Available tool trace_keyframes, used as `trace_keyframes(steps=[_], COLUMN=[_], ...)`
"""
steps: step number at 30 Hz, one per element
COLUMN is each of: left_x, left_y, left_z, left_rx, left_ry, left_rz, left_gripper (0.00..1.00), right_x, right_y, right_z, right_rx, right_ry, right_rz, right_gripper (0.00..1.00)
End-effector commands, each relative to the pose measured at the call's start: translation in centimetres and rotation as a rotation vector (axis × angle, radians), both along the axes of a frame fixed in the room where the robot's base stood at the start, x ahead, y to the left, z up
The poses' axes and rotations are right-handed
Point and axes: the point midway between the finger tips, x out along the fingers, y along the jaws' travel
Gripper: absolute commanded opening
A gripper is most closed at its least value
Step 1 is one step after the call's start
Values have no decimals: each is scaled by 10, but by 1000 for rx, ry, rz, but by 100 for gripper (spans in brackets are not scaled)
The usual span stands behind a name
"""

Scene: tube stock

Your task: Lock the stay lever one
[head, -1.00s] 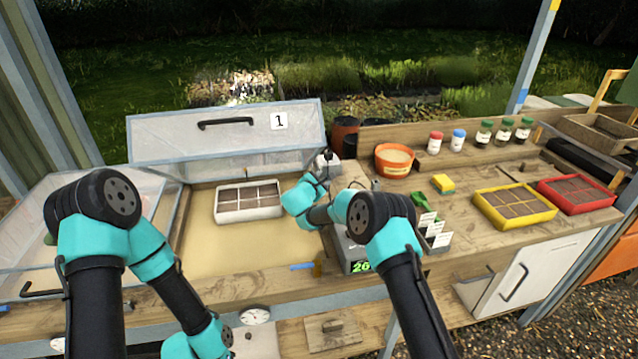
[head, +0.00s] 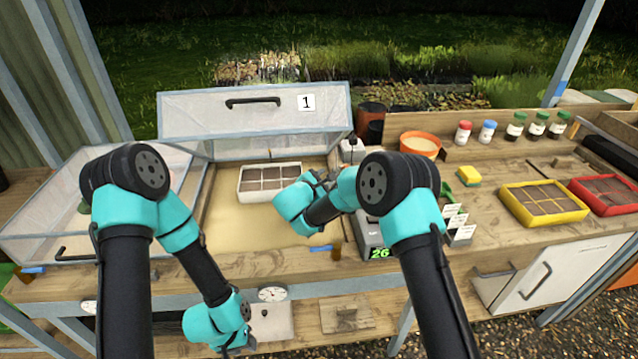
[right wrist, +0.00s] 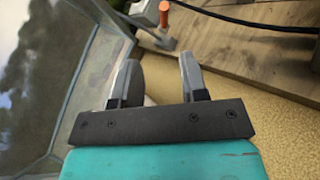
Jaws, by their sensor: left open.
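The lid marked 1 (head: 222,118) stands raised over the sand-filled bed (head: 232,225). A grey fitting (head: 350,147) sits at the bed's back right. In the right wrist view an orange-tipped lever (right wrist: 164,14) stands on a grey bracket, beyond the fingertips; whether it is locked I cannot tell. My right gripper (head: 318,179) is over the bed's right part; the right wrist view shows its fingers (right wrist: 158,78) apart, with nothing between them and clear of the lever. My left gripper (head: 240,348) hangs low at the front, below the bench edge, open; its fingers are small and partly hidden.
A white cell tray (head: 270,196) lies in the bed close to my right wrist. A grey device with a green display (head: 378,254) stands right of the bed. A second glazed frame (head: 50,222) is at left. An orange pot (head: 421,139) and jars stand at the back right.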

Motion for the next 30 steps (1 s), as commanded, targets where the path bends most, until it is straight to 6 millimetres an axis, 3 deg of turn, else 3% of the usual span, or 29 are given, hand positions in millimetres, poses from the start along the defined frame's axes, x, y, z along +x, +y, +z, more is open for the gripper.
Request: trace_keyframes(steps=[7,23,26,30], left_x=[0,0,0,0], left_y=[0,0,0,0], left_z=[0,0,0,0], left_rx=[0,0,0,0], left_ry=[0,0,0,0], left_rz=[0,0,0,0], left_gripper=[40,40,40,40], right_x=[-23,-25,-24,-25], right_y=[14,14,5,-27], right_z=[5,6,10,22], right_rx=[0,3,20,87], right_ry=[-1,0,4,24], right_rz=[1,-4,-26,-117], right_gripper=[40,40,40,40])
